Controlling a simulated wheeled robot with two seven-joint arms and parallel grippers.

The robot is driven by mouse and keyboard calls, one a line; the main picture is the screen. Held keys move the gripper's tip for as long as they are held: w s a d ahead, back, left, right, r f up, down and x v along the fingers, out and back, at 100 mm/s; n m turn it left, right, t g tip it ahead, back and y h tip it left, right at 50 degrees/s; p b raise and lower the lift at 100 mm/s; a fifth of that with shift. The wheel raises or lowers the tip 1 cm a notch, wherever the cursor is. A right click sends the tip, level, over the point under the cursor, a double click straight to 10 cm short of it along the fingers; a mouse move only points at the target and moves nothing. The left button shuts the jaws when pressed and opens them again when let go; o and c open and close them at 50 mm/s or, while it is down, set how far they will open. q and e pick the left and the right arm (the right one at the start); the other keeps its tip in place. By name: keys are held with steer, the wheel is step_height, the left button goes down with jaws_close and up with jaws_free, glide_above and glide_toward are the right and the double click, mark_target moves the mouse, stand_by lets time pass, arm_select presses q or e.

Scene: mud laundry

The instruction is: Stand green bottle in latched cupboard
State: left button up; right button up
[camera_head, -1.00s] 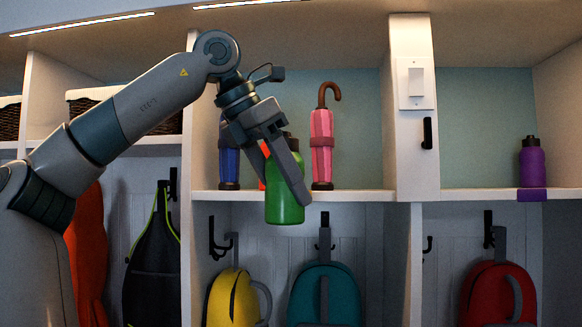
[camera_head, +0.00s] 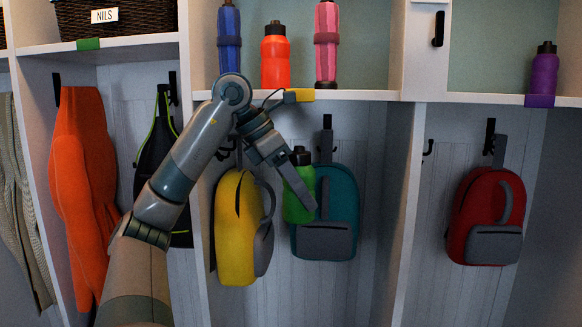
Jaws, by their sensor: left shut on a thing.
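The green bottle (camera_head: 300,203) with a dark cap is upright in my left gripper (camera_head: 297,192), which is shut on it. The gripper holds it below the upper shelf, in front of the teal backpack. Part of the bottle is hidden by a finger. A black handle (camera_head: 438,29) is on the white panel (camera_head: 422,60) right of the middle compartment. My right gripper is out of view.
An orange bottle (camera_head: 275,60), a blue umbrella (camera_head: 229,45) and a pink umbrella (camera_head: 327,45) stand in the middle compartment. A purple bottle (camera_head: 544,70) stands in the right one. Yellow (camera_head: 235,230), teal (camera_head: 340,195) and red (camera_head: 475,215) backpacks hang below.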

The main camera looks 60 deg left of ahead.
arm_select(q)
steer(key=shift+m+h, duration=0.3)
steer(key=shift+m, duration=0.2)
steer(key=x, duration=0.5)
steer(key=shift+s+f, duration=0.15)
steer(key=shift+s, duration=0.2)
steer(key=w+d+f+m+g+h+b, duration=0.1)
steer(key=w+d+f+m+g, duration=0.15)
steer(key=d+f+m, duration=0.45)
steer(key=w+d+f+m+g+h, duration=0.2)
steer(key=w+d+f, duration=0.1)
steer(key=d+f, duration=0.65)
steer(key=w+d+f+m+g+h+b, duration=0.1)
steer(key=w+d+f+m+g, duration=0.15)
steer(key=d+f+m, duration=0.55)
steer(key=s+d+f+m+g+y, duration=0.2)
steer(key=s+d+f+m, duration=0.1)
steer(key=f+m, duration=0.2)
steer(key=s+d+f+m+g+y+b, duration=0.1)
steer(key=s+d+f+m+g+y, duration=0.1)
steer(key=f, duration=0.8)
steer(key=s+d+f+m+g+y+b, duration=0.1)
steer(key=s+d+f+m+g+y, duration=0.1)
steer(key=s+d+f+m, duration=0.2)
step_height(320, 180, down, 4)
steer(key=d+m, duration=0.2)
steer(key=m, duration=0.1)
steer(key=shift+s+m, duration=0.3)
steer(key=shift+m, duration=0.1)
